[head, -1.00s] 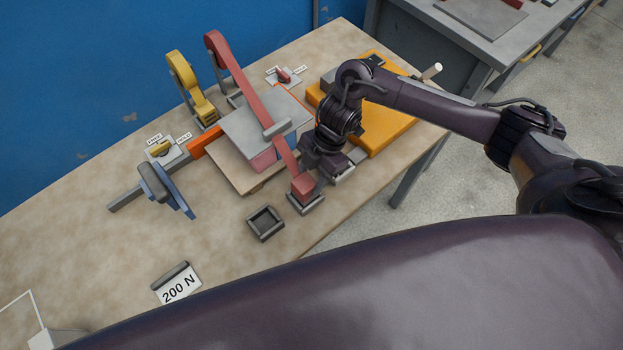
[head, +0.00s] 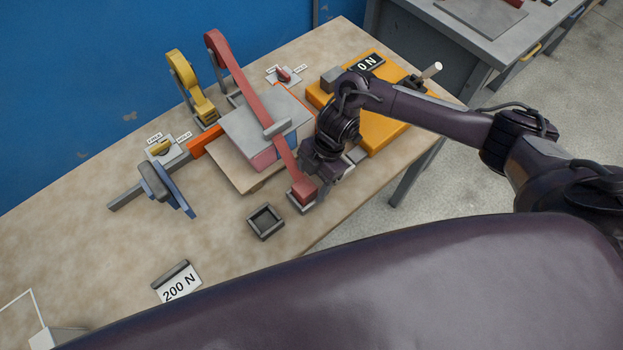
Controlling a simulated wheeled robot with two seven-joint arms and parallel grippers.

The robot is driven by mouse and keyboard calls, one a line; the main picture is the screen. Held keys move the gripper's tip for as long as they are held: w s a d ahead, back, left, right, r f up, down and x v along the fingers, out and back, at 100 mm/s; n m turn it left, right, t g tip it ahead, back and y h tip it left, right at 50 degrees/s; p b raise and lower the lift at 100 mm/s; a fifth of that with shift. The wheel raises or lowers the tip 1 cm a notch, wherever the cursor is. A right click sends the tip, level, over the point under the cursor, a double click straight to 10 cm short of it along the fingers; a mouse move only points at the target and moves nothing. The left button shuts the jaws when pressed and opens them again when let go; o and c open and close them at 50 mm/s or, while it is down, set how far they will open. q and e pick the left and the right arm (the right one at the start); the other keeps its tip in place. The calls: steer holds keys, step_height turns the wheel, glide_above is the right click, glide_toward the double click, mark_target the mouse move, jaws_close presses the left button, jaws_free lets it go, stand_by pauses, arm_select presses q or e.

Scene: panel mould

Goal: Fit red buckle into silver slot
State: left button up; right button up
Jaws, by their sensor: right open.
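A long red strap (head: 248,92) runs from the back of the table over a grey plate (head: 258,118) to the front. Its front end is the red buckle (head: 303,191). The buckle sits at a small silver slot block (head: 297,207) on the table; whether it is fully seated I cannot tell. My right gripper (head: 322,188) is open, low and just right of the buckle, beside it. Its fingertips are partly hidden, and I cannot tell whether they touch the buckle. My left gripper is not in view.
A dark square socket (head: 265,222) lies left of the silver block. A yellow strap arm (head: 190,88) and a blue clamp piece (head: 174,192) stand at the left. An orange box (head: 385,122) is under my right arm. The table's front left is mostly clear.

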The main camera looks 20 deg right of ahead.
steer(key=shift+r, duration=0.25)
steer(key=shift+w+d+r, duration=0.1)
steer(key=shift+d+r, duration=0.05)
steer(key=shift+r, duration=0.05)
steer(key=b+v, duration=0.1)
steer(key=v, duration=1)
steer(key=shift+r, duration=0.2)
